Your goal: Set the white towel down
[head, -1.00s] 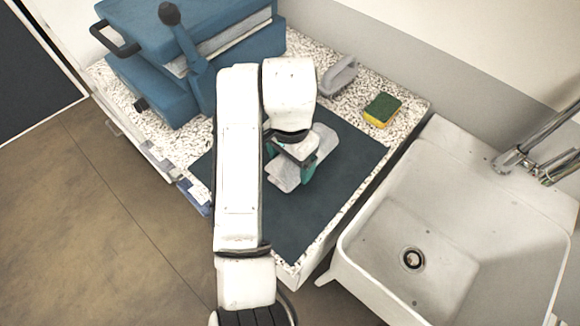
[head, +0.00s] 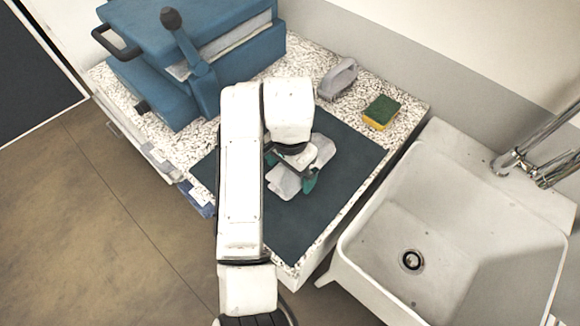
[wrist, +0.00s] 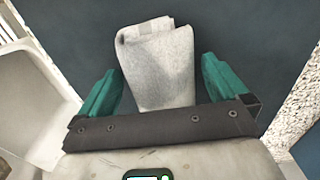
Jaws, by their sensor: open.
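The white towel (head: 284,183) lies folded on the dark mat (head: 330,205) on the speckled counter. My gripper (head: 289,178) is over the towel and hides its middle in the head view. In the wrist view the towel (wrist: 158,65) lies between the two green fingers of my gripper (wrist: 160,85). The fingers are open, with a gap on each side of the towel, so they do not grip it.
A blue press with a handle (head: 190,55) stands at the back left. A grey brush (head: 338,78) and a green-yellow sponge (head: 381,112) lie behind the mat. A white sink (head: 450,240) is at the right. The mat's front part is clear.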

